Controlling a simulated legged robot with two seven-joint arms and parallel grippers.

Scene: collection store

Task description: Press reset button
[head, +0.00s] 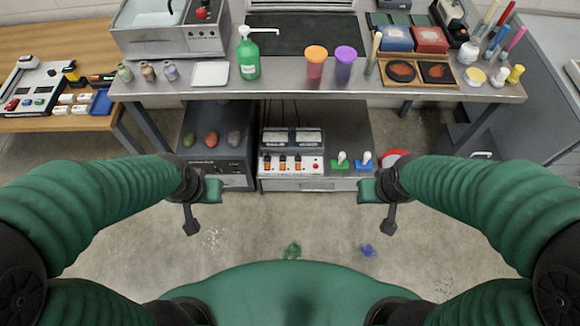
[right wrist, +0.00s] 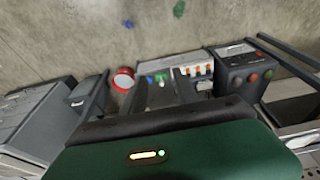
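A grey control unit (head: 291,150) with two dark display windows and orange switches stands on the lower shelf under the steel bench. A small red round button (head: 315,166) is at the right end of its white front panel; its label is too small to read. The unit also shows in the right wrist view (right wrist: 199,69). My left gripper (head: 191,225) hangs in front of the bench, left of the unit, touching nothing; its finger gap is hidden. My right gripper (head: 389,222) hangs to the right of the unit, apart from it. Its fingers (right wrist: 160,90) look spread and empty in the wrist view.
Green (head: 340,161) and blue (head: 363,161) stamp-like items stand right of the unit. A black box (head: 215,168) with several coloured lumps on top stands left. The bench top (head: 290,91) overhangs the shelf and carries bottles and cups.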

